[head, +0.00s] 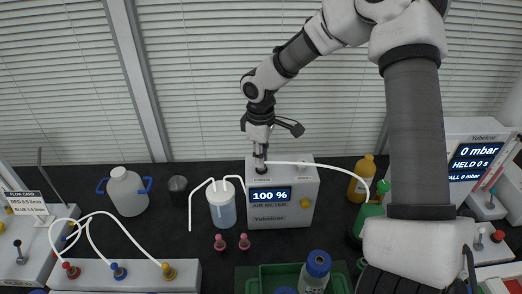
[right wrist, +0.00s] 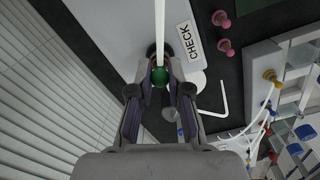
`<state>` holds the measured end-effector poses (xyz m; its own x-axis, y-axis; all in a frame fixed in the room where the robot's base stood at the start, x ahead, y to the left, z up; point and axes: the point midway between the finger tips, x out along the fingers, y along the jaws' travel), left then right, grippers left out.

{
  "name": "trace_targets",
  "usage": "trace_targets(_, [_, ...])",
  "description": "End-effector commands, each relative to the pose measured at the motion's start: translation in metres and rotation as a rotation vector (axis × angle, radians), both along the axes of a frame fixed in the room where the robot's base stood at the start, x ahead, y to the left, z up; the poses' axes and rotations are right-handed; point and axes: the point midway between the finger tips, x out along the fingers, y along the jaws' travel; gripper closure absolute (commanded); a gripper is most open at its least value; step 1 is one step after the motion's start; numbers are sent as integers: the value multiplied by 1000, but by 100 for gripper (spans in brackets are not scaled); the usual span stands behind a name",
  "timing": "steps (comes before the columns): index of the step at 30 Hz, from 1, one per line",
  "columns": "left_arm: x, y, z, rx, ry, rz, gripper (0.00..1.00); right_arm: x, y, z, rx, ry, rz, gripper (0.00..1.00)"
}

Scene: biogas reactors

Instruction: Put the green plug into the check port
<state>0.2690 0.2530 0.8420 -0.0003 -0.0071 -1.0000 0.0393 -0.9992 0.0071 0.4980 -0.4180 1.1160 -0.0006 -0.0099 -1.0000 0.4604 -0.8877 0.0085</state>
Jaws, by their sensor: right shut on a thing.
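My right gripper (head: 260,164) points down at the left of the top of the white air meter box (head: 282,212), which reads "100 %". In the right wrist view it is shut on the green plug (right wrist: 160,77), whose round green top shows between the fingertips. A white hose (head: 310,164) runs from the gripper to the right. The dark round check port (right wrist: 152,50) shows partly just beyond the plug, beside the CHECK label (right wrist: 188,44). The fingers hide the plug's lower end, so I cannot tell whether it is in the port. My left gripper is out of view.
A clear bottle with bent white tubes (head: 221,206) stands left of the box, with two pink plugs (head: 232,243) in front. A yellow bottle (head: 361,178) stands to the right. A green tray (head: 262,273) is in front. Window blinds are behind.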

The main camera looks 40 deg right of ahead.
Motion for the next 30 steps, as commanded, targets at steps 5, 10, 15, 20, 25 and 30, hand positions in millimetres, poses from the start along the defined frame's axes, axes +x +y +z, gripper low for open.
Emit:
trace_targets(5, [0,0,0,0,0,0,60,0,0,0,0,0,0,100])
trace_targets(10, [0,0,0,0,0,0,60,0,0,0,0,0,0,65])
trace_targets(15, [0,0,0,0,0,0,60,0,0,0,0,0,0,54])
trace_targets(20, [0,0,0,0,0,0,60,0,0,1,0,-1,0,54])
trace_targets(25, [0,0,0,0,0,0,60,1,0,20,-2,-4,1,54])
trace_targets(30, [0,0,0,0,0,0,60,1,0,62,-1,-6,-1,54])
